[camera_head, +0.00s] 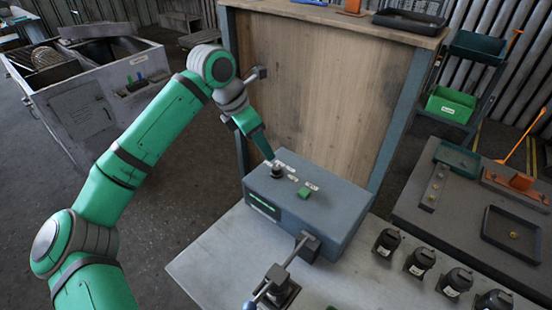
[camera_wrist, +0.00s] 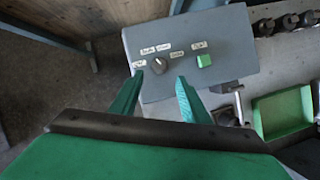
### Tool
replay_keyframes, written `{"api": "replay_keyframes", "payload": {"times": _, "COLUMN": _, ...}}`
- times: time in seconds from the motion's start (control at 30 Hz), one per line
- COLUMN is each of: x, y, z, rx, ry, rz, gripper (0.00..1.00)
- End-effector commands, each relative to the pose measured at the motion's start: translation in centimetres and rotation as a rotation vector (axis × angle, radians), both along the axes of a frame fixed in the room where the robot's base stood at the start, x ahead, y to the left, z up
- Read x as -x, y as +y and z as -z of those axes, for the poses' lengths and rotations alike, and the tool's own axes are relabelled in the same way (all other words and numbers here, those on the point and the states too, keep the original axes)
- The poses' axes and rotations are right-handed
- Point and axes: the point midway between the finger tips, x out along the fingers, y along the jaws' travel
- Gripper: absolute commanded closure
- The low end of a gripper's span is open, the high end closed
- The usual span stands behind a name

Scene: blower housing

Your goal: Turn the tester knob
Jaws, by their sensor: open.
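The tester is a grey box (camera_head: 335,215) on the light table, with a dark knob (camera_head: 277,171) and a green button (camera_head: 304,192) on its top. In the wrist view the knob (camera_wrist: 159,65) is round and dark with a pointer mark, ringed by small white labels. The green button (camera_wrist: 204,61) is to its right. My gripper (camera_head: 268,157) is above the knob, pointing down. In the wrist view its two green fingers (camera_wrist: 156,88) are apart, with the knob beyond and between their tips. I cannot tell whether a finger touches it.
A lever fixture (camera_head: 278,285) stands in front of the tester. Several black cylindrical parts (camera_head: 420,261) line the table's right side. A wooden panel (camera_head: 305,90) rises behind the tester. A dark bench with a tray (camera_head: 490,215) is at right. The table's left front is clear.

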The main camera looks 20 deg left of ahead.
Motion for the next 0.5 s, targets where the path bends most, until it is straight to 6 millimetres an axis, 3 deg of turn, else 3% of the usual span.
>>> {"api": "replay_keyframes", "payload": {"times": 0.5, "x": -2.3, "y": -2.2, "z": 7.6, "rx": 0.002, "ry": 0.001, "rz": 0.001, "gripper": 0.58}}
